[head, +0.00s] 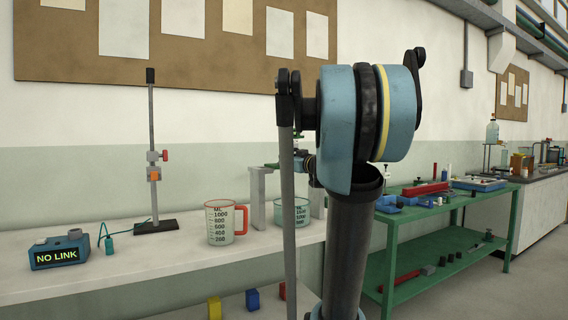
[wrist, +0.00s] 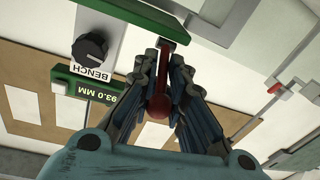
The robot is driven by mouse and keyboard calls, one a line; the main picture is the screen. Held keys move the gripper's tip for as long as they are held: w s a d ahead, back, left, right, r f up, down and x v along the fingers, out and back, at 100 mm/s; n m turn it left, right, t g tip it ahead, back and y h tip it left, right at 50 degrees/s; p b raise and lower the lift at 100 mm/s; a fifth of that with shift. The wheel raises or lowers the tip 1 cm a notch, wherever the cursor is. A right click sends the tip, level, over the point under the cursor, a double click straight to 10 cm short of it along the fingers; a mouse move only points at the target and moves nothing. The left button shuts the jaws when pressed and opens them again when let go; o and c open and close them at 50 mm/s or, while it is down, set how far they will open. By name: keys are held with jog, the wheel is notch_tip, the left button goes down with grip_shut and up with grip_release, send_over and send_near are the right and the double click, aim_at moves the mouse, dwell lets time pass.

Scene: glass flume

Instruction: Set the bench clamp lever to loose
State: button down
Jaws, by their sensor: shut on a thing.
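My gripper (wrist: 163,66) is shut on a red lever with a round knob end (wrist: 158,106) in the wrist view. The lever runs between both fingers, up toward a green-edged panel (wrist: 126,18). I take it to be the bench clamp lever; no loose marking is readable, so I cannot tell its setting. A black knob (wrist: 90,46) with a BENCH label (wrist: 92,73) sits left of the fingers. Below it is a green readout (wrist: 96,92) showing 93.0 MM. In the head view my own arm hides the lever and the fingers.
In the head view a white bench (head: 180,262) holds a red-handled measuring jug (head: 226,222), a second beaker (head: 291,213), a rod stand (head: 152,150) and a blue NO LINK box (head: 58,252). A green table (head: 428,235) with several tools stands to the right.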

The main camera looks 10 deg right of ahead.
jog(key=c, duration=1.7)
grip_release()
jog(key=shift+o, duration=0.2)
jog(key=v, duration=1.1)
jog(key=shift+s+d, duration=0.15)
jog(key=shift+s, duration=0.2)
jog(key=shift+f, duration=0.2)
